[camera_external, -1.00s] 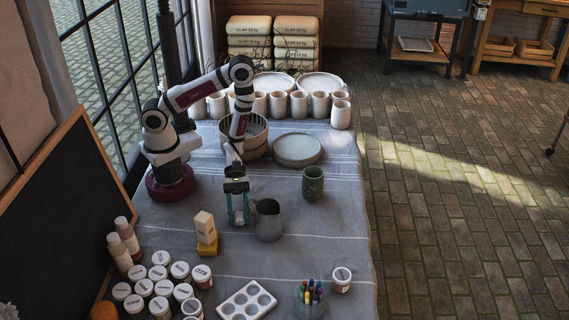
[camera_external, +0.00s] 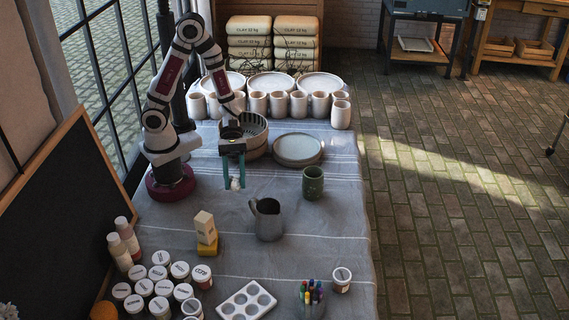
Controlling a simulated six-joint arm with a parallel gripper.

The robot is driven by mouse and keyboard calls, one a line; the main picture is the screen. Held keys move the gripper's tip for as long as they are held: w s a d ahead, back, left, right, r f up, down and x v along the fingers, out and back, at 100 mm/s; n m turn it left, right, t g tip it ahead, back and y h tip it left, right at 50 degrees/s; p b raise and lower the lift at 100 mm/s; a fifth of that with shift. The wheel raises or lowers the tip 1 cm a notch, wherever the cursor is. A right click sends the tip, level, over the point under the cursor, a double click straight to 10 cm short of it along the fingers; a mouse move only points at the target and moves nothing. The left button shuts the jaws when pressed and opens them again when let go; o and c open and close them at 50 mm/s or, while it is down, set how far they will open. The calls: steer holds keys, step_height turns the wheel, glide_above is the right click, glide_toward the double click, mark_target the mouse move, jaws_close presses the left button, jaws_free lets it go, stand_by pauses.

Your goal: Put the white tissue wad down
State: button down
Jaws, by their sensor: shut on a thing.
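The white tissue wad (camera_external: 235,184) is a small pale lump low between the fingers of my gripper (camera_external: 234,180). My gripper points down with its teal fingers shut on the wad. It is in front of the slatted round basket and behind the grey pitcher. The wad appears to be above the grey cloth (camera_external: 330,215); the exact gap to the cloth is hard to tell.
A grey pitcher (camera_external: 269,222) and a green cup (camera_external: 313,184) stand to the right. A round basket (camera_external: 252,132) and stacked plates (camera_external: 298,150) are behind. A block on a yellow sponge (camera_external: 207,246) is in front. Cloth around the gripper is clear.

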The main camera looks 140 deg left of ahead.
steer(key=w+a+f+n+y, duration=0.1)
steer(key=w+a+n, duration=0.1)
steer(key=w+a, duration=0.5)
steer(key=r+n+t+y, duration=0.1)
steer(key=n+t+y, duration=0.1)
steer(key=n+y, duration=0.5)
glide_above(353, 259)
step_height(353, 259, down, 14)
steer(key=shift+r, duration=0.1)
steer(key=shift+f, duration=0.25)
steer(key=shift+c, duration=2.2)
jaws_free()
